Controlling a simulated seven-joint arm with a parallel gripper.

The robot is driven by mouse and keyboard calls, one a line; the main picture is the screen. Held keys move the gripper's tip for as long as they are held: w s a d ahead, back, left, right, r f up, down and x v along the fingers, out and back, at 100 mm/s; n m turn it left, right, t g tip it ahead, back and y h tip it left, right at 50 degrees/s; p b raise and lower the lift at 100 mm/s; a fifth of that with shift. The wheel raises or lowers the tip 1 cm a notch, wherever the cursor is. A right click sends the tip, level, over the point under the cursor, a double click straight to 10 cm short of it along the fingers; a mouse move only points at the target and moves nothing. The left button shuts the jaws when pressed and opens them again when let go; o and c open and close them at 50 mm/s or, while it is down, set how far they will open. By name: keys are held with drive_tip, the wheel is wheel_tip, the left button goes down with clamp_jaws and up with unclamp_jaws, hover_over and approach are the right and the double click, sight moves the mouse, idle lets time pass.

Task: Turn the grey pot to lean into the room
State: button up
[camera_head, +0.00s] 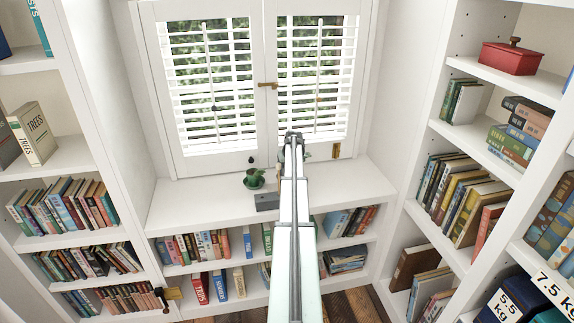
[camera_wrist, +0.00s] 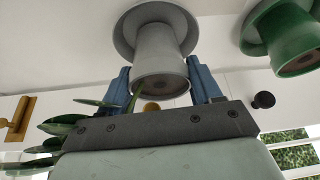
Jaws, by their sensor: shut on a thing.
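The grey pot (camera_wrist: 160,45) stands upright on its grey saucer (camera_wrist: 124,30) in the wrist view, which looks upside down. My gripper (camera_wrist: 158,68) is shut on the pot, with one blue finger on each side near the rim. The stem leaves the pot's mouth, and its green leaves (camera_wrist: 60,128) spread to the left in the wrist view, to the side along the shelf. In the head view my arm hides the grey pot; a bit of leaf (camera_head: 308,152) shows just right of the arm.
A green pot (camera_wrist: 285,35) stands beside the grey one; in the head view its plant (camera_head: 253,178) is left of my arm. Shuttered windows (camera_head: 210,85) stand behind. The white shelf top (camera_head: 350,185) is clear at right.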

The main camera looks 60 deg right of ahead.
drive_tip(key=shift+f, duration=0.2)
drive_tip(key=o, duration=1.5)
drive_tip(key=shift+c, duration=0.2)
